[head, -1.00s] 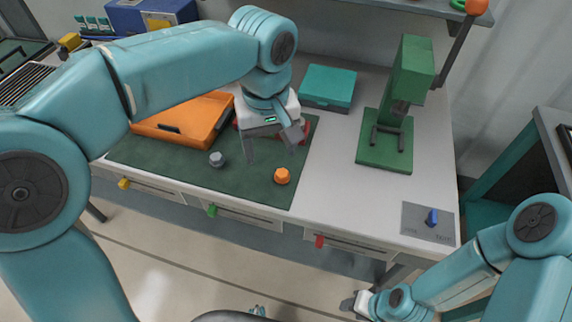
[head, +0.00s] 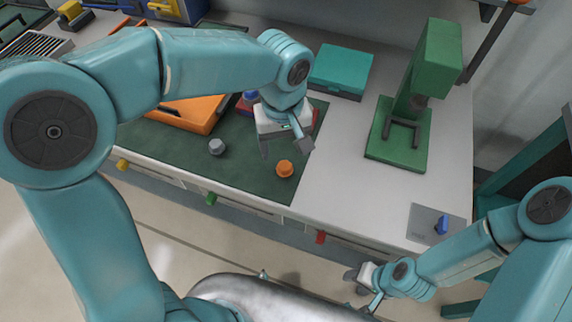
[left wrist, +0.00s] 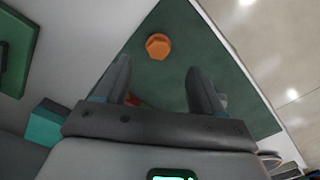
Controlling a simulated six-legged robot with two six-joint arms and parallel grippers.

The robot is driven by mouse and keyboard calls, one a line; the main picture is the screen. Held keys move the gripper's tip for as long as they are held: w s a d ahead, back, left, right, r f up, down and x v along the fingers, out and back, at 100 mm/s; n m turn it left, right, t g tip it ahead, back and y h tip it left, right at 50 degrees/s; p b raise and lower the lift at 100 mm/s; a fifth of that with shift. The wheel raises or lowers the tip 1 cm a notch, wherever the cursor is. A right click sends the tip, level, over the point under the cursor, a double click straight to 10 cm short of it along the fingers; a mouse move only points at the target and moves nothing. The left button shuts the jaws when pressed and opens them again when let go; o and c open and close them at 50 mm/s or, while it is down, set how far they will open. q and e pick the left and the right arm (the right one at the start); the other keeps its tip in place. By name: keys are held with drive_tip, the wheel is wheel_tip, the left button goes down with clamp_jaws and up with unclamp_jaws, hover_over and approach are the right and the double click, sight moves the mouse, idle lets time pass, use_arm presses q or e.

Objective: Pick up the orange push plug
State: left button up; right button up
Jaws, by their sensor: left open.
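The orange push plug (head: 284,168) stands on the dark green mat (head: 240,180) near its front right corner. In the left wrist view the plug (left wrist: 158,46) lies beyond the fingertips, roughly centred between them. My left gripper (head: 285,150) is open and empty, pointing down above the mat, just behind the plug in the head view. It is apart from the plug; its fingers also show in the left wrist view (left wrist: 158,70). My right gripper (head: 364,284) hangs low in front of the bench, far from the plug; its finger gap is unclear.
A grey plug (head: 216,146) stands left of the orange one. An orange case (head: 190,115) lies behind it on the mat. A red and blue item is partly hidden behind my left gripper. A teal box (head: 341,68) and green press (head: 402,145) stand further right. Bare bench separates mat and press.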

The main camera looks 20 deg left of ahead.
sight(283, 163)
use_arm(q)
drive_tip(key=shift+f, duration=0.65)
drive_tip(key=shift+s+a+f, duration=0.15)
drive_tip(key=shift+s+f, duration=0.1)
drive_tip(key=shift+f, duration=0.2)
drive_tip(key=f, duration=0.2)
drive_tip(key=w+f, duration=0.1)
drive_tip(key=f, duration=0.1)
drive_tip(key=shift+w+p, duration=0.15)
drive_tip(key=shift+p, duration=0.2)
drive_tip(key=shift+f, duration=0.4)
drive_tip(key=c, duration=1.1)
